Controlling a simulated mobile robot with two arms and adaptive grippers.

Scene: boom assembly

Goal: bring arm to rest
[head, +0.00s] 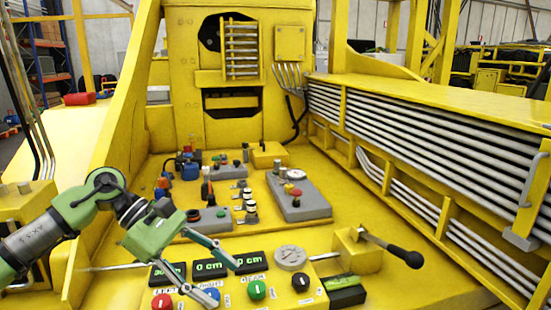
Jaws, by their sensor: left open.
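My left arm (80,208), green and grey, comes in from the left edge over the yellow control panel. My left gripper (223,281) is open, with its two thin fingers spread above the front row of the panel and nothing seen between them. One finger reaches over the digital displays (210,267); the other points down near the red and blue buttons. Whether the fingertips touch the panel I cannot tell. My right gripper is not in view.
A lever with a black handle (404,257) sticks out at the panel's right. A round gauge (291,257) and a green knob (257,290) are beside the gripper. Grey control boxes (300,203) stand behind. A yellow frame with metal pipes (430,150) bounds the right.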

